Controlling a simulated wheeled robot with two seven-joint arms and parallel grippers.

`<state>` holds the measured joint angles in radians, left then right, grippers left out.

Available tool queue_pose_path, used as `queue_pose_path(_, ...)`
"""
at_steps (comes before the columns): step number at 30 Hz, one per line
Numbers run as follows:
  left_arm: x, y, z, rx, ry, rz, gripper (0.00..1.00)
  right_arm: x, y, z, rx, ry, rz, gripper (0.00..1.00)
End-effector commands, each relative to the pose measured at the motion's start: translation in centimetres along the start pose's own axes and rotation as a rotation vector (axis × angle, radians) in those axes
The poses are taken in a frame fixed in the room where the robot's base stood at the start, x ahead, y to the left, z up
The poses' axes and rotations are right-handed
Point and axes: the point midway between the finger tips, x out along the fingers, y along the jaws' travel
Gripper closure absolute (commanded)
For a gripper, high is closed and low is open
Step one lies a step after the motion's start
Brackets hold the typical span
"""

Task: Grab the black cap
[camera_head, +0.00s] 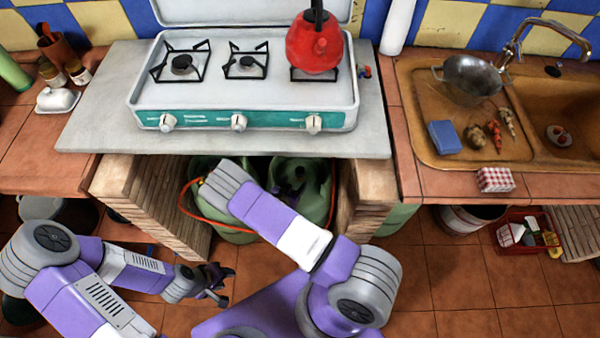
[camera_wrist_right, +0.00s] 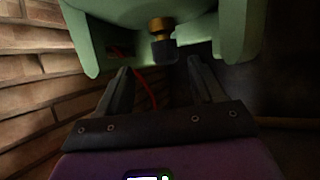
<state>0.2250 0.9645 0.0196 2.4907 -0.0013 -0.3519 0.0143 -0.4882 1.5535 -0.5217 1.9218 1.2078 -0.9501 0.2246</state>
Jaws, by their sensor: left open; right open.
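The black cap (camera_wrist_right: 164,51) sits on the end of a brass valve (camera_wrist_right: 160,25) on a green gas cylinder (camera_wrist_right: 195,28) in the right wrist view. My right gripper (camera_wrist_right: 159,65) is open, its two fingers apart on either side of the cap's line, with nothing between them. I cannot tell how far the cap is from the fingertips. In the head view my right arm reaches under the stove counter, and its gripper is hidden there. My left gripper (camera_head: 217,283) is open and empty above the tiled floor.
Brick walls (camera_head: 150,205) flank the opening under the counter, and one shows at left in the right wrist view. An orange hose (camera_head: 190,212) runs beside the green cylinders; a red hose (camera_wrist_right: 146,88) shows beyond my right fingers. A stove (camera_head: 240,95) with a red kettle (camera_head: 313,45) stands above.

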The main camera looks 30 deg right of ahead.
Motion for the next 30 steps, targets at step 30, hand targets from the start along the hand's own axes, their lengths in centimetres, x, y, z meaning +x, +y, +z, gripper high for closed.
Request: queue_pose_path(30,2.6,-1.0,-0.1,0.0,0.0,0.0,0.57,7.7,-0.6,-1.3,0.034,0.078,0.005,0.34)
